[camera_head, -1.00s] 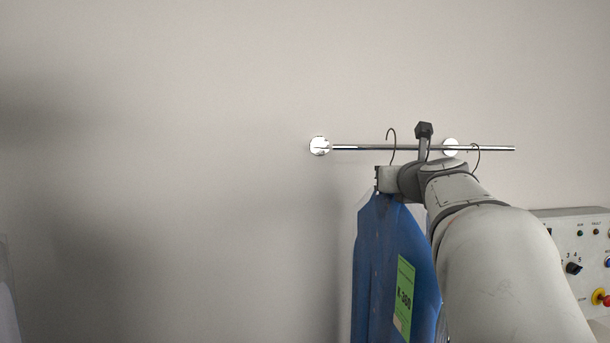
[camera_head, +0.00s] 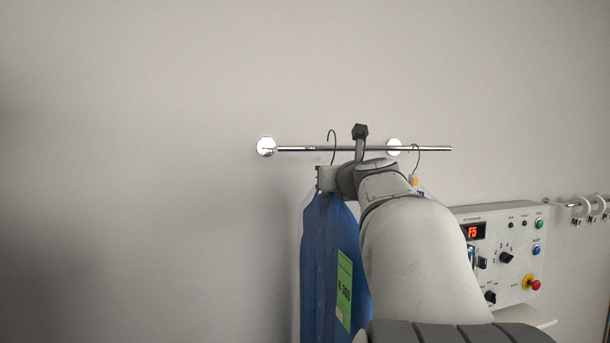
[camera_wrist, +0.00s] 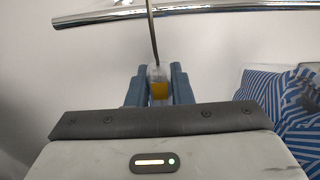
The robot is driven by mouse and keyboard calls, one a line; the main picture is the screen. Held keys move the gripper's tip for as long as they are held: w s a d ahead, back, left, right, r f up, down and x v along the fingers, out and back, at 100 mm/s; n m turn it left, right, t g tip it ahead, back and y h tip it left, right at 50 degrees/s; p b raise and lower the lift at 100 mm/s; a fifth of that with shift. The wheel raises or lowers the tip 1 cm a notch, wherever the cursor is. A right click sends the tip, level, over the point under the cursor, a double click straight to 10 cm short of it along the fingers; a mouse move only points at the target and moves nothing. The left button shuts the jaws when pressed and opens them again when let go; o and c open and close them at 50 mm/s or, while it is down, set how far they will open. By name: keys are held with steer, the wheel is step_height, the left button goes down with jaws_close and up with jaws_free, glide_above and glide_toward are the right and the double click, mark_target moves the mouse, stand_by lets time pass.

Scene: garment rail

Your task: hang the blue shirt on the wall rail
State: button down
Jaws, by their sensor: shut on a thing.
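The blue shirt (camera_head: 325,260) hangs in a clear cover with a green label, below my gripper (camera_head: 326,178) in the head view. My gripper is shut on the hanger's neck, by a yellow-orange tag (camera_wrist: 158,90) between the fingers in the wrist view. The hanger's thin hook (camera_head: 331,140) rises above the level of the chrome wall rail (camera_head: 300,149). In the wrist view the hook wire (camera_wrist: 152,30) crosses in front of the rail (camera_wrist: 100,15); I cannot tell whether the hook touches it. The shirt's body is out of sight in the wrist view.
A second hanger hook (camera_head: 417,155) is at the rail right of my wrist; a blue-striped garment (camera_wrist: 262,95) shows at right in the wrist view. A control panel (camera_head: 500,255) is on the right, with labelled rings (camera_head: 590,208) beyond. Wall left of the shirt is bare.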

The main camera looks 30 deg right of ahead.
steer(key=shift+p+x, duration=0.6)
steer(key=shift+x, duration=1.85)
steer(key=shift+f+b, duration=1.25)
steer(key=c, duration=1.2)
jaws_free()
steer(key=b+v, duration=0.1)
steer(key=v, duration=0.7)
steer(key=shift+w, duration=0.1)
